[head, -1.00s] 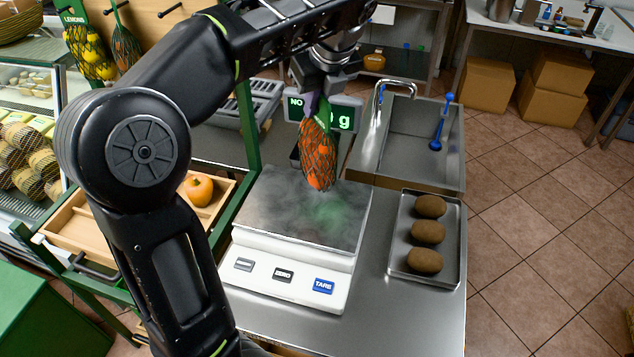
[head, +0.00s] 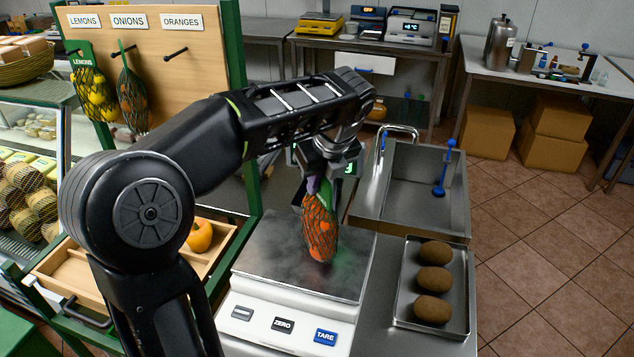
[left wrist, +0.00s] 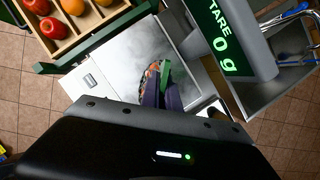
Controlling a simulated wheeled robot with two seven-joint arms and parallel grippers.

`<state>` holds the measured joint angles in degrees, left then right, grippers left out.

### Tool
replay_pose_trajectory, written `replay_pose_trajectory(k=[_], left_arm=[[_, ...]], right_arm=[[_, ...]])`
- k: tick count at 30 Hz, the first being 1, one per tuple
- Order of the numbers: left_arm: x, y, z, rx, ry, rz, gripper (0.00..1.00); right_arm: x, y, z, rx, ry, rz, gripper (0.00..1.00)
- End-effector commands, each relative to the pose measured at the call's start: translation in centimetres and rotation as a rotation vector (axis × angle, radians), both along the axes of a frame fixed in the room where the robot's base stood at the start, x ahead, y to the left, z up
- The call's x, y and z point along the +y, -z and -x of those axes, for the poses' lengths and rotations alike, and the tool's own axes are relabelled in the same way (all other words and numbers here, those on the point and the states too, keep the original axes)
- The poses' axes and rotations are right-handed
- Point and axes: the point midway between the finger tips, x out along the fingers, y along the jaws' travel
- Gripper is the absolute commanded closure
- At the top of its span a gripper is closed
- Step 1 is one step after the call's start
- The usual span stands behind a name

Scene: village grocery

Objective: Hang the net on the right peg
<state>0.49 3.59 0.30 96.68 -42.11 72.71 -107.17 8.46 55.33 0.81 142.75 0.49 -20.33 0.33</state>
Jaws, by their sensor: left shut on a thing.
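A mesh net of orange fruit (head: 320,232) with a green top hangs nearly upright from my left gripper (head: 317,183), over the scale's plate. My left gripper is shut on the net's top. In the left wrist view the gripper fingers (left wrist: 162,92) hide most of the net (left wrist: 150,76). The right peg (head: 176,54) sticks out of the wooden board (head: 205,65) under the ORANGES label, and it is bare. The board stands back and left of my gripper. My right gripper is not in view.
A lemon net (head: 92,92) and another net (head: 132,100) hang on the board's other pegs. The scale (head: 262,322) stands on the steel counter, beside a tray (head: 402,312) of brown items and a sink (head: 400,215). A green post (head: 236,60) edges the board.

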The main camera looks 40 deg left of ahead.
Motion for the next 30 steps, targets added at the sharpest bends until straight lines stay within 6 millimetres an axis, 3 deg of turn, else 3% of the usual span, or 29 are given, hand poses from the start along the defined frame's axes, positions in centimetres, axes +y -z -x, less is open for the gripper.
replay_pose_trajectory(k=[14, 15, 22, 30], left_arm=[[-0.01, 0.85, -0.05, -0.005, 0.002, -0.001, 1.00], [-0.02, 0.97, -0.01, -0.002, 0.002, 0.000, 0.93], [-0.02, 0.91, -0.01, -0.002, 0.002, 0.000, 0.74], [-0.02, 0.95, -0.02, -0.002, 0.002, 0.000, 0.73]], right_arm=[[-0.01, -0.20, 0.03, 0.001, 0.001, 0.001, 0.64], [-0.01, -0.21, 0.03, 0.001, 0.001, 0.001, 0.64], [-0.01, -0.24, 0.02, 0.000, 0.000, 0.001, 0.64], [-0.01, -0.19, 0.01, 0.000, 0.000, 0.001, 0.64]])
